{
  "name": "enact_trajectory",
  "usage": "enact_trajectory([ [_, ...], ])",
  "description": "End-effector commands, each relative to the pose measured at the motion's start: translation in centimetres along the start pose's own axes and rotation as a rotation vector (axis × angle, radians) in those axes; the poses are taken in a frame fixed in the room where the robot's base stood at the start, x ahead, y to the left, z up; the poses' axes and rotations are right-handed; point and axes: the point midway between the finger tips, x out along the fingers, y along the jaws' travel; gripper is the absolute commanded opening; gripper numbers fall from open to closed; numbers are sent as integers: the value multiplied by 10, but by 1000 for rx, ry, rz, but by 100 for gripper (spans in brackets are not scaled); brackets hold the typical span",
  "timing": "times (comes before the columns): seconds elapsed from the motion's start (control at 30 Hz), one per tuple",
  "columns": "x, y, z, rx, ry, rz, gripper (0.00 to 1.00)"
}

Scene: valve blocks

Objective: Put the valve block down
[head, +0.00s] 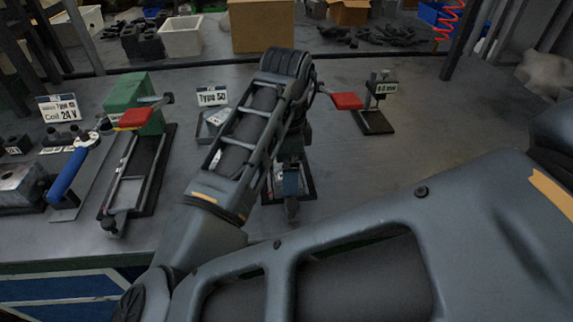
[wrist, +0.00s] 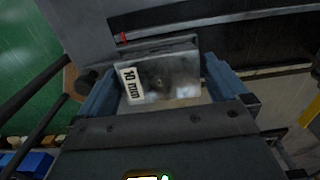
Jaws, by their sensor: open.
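In the wrist view the valve block (wrist: 172,84), a grey metal block with a white "10 mm" label, lies between the two blue-grey fingers of my gripper (wrist: 160,82). The fingers are open, one on each side of the block. Whether either finger still touches it I cannot tell. In the head view my gripper (head: 290,182) is low over a dark fixture (head: 305,190) in the middle of the bench, partly behind my arm. The block is hidden there. A sign reading "Type 50" (head: 212,96) stands to the left of my arm.
Left stands a clamp fixture with a green block (head: 133,100) and a red handle (head: 134,117). Further left are a blue-handled tool (head: 68,172) and a "Coil 24 V" sign (head: 60,108).

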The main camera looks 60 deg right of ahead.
Motion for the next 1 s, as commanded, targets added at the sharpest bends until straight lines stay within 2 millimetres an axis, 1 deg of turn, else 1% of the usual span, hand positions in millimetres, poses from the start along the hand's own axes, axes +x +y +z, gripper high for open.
enact_trajectory([
  [0.17,-26,-1,0,3,-2,-3,100],
  [0.4,-76,-1,0,3,-3,-4,100],
  [0.5,-93,0,0,2,-3,-4,100],
  [0.6,-106,0,1,2,-3,-3,100],
  [0.77,-117,0,0,2,-2,-2,100],
  [1.0,-118,0,0,1,0,-2,100],
])
